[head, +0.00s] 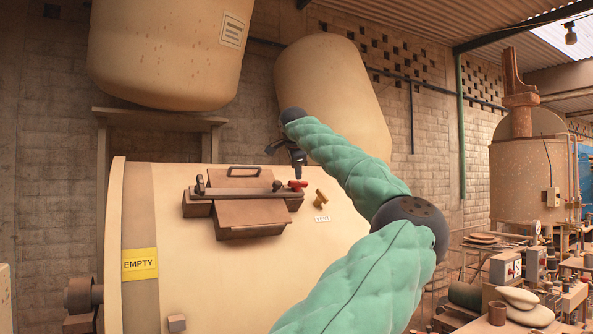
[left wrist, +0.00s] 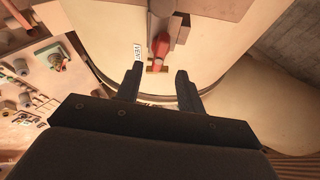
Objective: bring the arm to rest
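My left arm, in a green quilted sleeve, comes up from the bottom of the head view. Its dark left gripper (head: 285,158) is above the right end of the hatch on the cream vessel. In the left wrist view the two fingers of the left gripper (left wrist: 158,70) are spread apart with nothing held. A red-tipped handle (head: 297,184) is below the gripper in the head view. It also shows beyond the fingers in the left wrist view (left wrist: 160,45), apparently apart from them. My right gripper is not in view.
The cream vessel (head: 185,275) has a brown lidded hatch (head: 250,205), a brass valve (head: 320,198), a "VENT" label (head: 322,218) and a yellow "EMPTY" sign (head: 140,264). Large tanks (head: 335,95) stand behind. A cluttered bench with a brown cup (head: 497,313) is at the right.

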